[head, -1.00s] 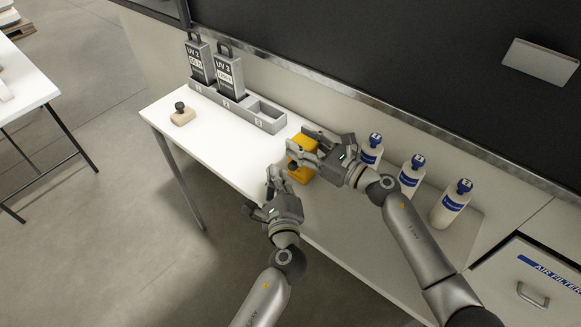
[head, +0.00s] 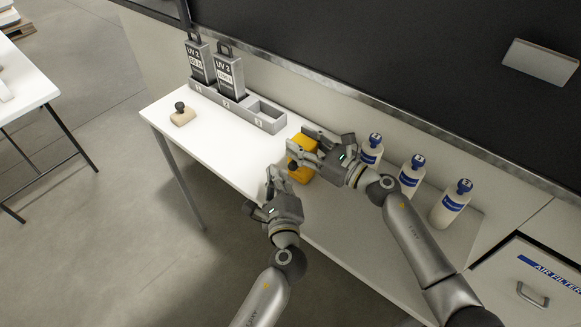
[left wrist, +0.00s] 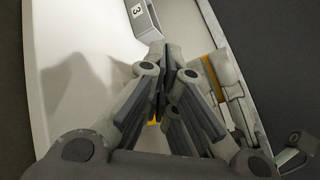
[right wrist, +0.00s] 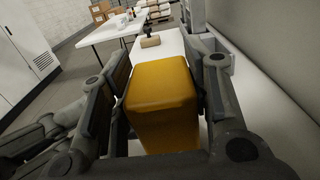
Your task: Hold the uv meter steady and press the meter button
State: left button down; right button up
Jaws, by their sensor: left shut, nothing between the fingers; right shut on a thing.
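The yellow uv meter (head: 303,166) stands on the white table, between the fingers of my right gripper (head: 304,150). In the right wrist view the meter (right wrist: 162,98) fills the space between the shut fingers; its button cannot be made out. My left gripper (head: 273,176) is shut and empty, just left of the meter in the head view. In the left wrist view its closed fingers (left wrist: 168,62) hide most of the meter, and only slivers of yellow show. Whether the left fingertips touch the meter cannot be told.
A grey holder (head: 240,107) at the back carries two UV boxes (head: 229,75) and one empty slot. A stamp-like block (head: 182,115) lies at the left. Several white bottles (head: 411,174) stand right of my right gripper. The table's front left is clear.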

pick_arm(q)
jog(key=shift+w, duration=0.1)
jog(key=shift+w+d, duration=0.25)
jog(key=shift+w, duration=0.05)
jog(key=shift+w+d, duration=0.35)
jog(key=shift+w, duration=0.1)
dwell(1.1)
jog(key=shift+w+d+r, duration=0.2)
jog(key=shift+w+d, duration=0.1)
jog(key=shift+w, duration=0.2)
dwell(0.5)
jog(key=shift+s+a+r, duration=0.1)
jog(key=shift+s+a, duration=0.15)
jog(key=shift+s, duration=0.3)
jog(key=shift+s+a, duration=0.25)
jog(key=shift+s, duration=0.25)
jog(key=shift+s+a, duration=0.2)
jog(key=shift+s, duration=0.05)
